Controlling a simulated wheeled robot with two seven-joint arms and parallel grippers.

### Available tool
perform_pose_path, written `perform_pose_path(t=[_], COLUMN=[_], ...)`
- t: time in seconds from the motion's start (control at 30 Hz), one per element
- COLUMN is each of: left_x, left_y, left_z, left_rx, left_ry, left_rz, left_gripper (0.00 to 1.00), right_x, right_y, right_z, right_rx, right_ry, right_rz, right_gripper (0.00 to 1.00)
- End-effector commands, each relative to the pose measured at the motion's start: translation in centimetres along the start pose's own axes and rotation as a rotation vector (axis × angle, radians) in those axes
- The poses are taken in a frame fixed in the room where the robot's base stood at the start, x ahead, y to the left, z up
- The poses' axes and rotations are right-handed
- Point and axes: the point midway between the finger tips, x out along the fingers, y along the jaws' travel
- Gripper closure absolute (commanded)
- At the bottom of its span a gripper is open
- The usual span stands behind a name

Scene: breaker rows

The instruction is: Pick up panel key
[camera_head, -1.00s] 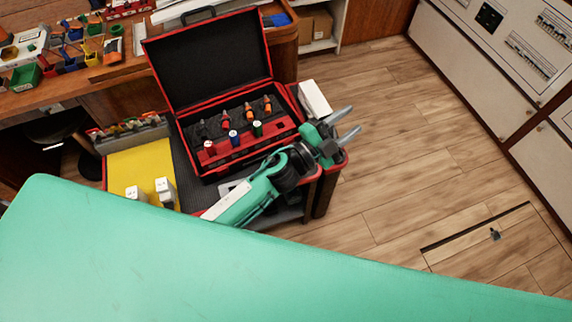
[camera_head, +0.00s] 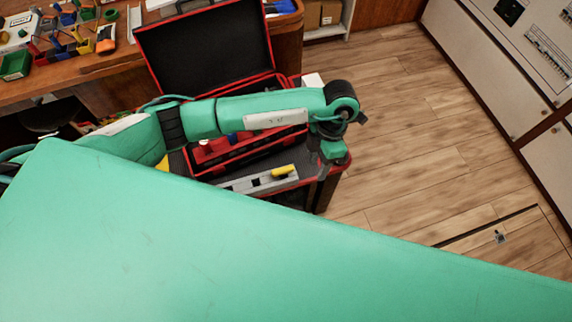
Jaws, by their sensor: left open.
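No object shows clearly as the panel key. A small yellow piece (camera_head: 284,171) lies on a grey slotted strip (camera_head: 240,186) at the front of the cart; I cannot tell whether it is the key. My left arm reaches across the open tool case, and its wrist bends down at the cart's right corner. My left gripper (camera_head: 326,172) points down there, open, right of the yellow piece. Its fingers are small and hard to make out, and I see nothing held. My right gripper is not in view.
The open black and red case (camera_head: 205,50) stands on the cart (camera_head: 326,167), partly hidden by my arm. A wooden bench (camera_head: 95,72) with coloured bins is behind left. Cabinets (camera_head: 490,75) stand at right.

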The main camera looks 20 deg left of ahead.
Motion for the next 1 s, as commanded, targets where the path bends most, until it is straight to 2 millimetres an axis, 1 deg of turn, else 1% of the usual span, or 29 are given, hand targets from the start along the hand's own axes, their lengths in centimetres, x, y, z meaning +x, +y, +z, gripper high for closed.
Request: perform_pose_path(t=[0.03,0.1,0.2,0.27,0.37,0.63,0.8,1.0], left_x=[-0.4,-0.9,-1.4,-1.3,-0.3,3.9,5.9,7.1], left_y=[1.6,3.2,4.4,4.7,5.0,5.8,6.4,6.8], left_z=[-0.8,-1.8,-2.6,-2.8,-3.0,-3.8,-4.2,-4.5], left_rx=[-0.015,-0.035,-0.053,-0.057,-0.060,-0.058,-0.059,-0.060], left_ry=[0.049,0.104,0.149,0.161,0.165,0.164,0.163,0.162], left_rz=[0.071,0.147,0.208,0.222,0.224,0.219,0.222,0.222], left_gripper=[0.56,0.56,0.56,0.56,0.56,0.56,0.56,0.56], right_x=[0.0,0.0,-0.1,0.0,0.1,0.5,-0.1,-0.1], right_y=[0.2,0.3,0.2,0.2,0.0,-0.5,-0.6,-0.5], right_z=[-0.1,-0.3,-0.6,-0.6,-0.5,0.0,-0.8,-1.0], right_rx=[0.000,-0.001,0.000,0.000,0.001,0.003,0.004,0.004], right_ry=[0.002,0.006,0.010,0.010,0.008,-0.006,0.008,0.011], right_rz=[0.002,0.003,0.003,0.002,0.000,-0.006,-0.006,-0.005], right_gripper=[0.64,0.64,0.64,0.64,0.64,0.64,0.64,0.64])
